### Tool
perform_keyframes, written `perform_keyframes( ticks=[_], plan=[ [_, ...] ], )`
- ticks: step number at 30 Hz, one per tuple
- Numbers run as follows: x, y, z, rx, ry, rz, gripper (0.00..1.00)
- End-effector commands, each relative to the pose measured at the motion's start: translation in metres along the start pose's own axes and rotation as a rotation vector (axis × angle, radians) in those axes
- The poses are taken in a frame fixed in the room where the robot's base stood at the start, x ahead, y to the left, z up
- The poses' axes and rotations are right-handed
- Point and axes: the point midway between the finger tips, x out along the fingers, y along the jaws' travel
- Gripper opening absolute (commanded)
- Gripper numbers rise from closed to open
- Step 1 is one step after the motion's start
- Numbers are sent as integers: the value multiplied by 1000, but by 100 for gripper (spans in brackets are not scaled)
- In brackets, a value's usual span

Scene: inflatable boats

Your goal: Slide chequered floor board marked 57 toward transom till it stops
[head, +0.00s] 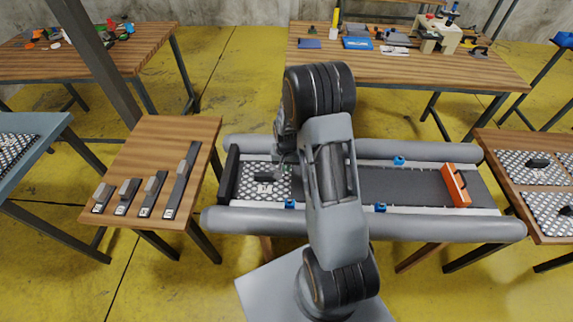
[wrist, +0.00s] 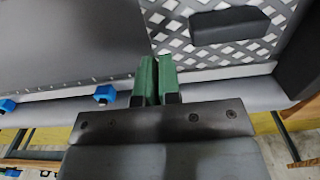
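The chequered floor board (head: 250,171), with a black handle (head: 264,176) and a small label too small to read, lies in the grey inflatable boat at its left end. The black transom (head: 228,176) stands just left of it; any gap is too small to judge. In the wrist view the board (wrist: 190,42) is at upper right, with its handle (wrist: 230,25), and the dark transom (wrist: 302,55) is at the right edge. My gripper's green fingers (wrist: 156,78) are together with nothing visible between them, by the board's edge away from the transom. In the head view my arm partly hides them.
A plain dark floor (head: 400,187) fills the boat to the right, up to an orange block (head: 456,186). Blue fittings (head: 381,208) sit along the sides. More chequered boards (head: 530,170) lie on the right table. The left table (head: 165,135) holds several dark bars.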

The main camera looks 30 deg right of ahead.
Motion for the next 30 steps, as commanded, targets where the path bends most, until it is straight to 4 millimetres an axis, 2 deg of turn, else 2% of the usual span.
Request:
perform_keyframes(
  ticks=[1, 24, 30],
  plan=[
    [8, 0, 0, 0, -1, 0, 4],
    [78, 0, 0, -2, 0, 0, 4],
    [76, -19, 1, -5, -1, 0, 4]
  ],
)
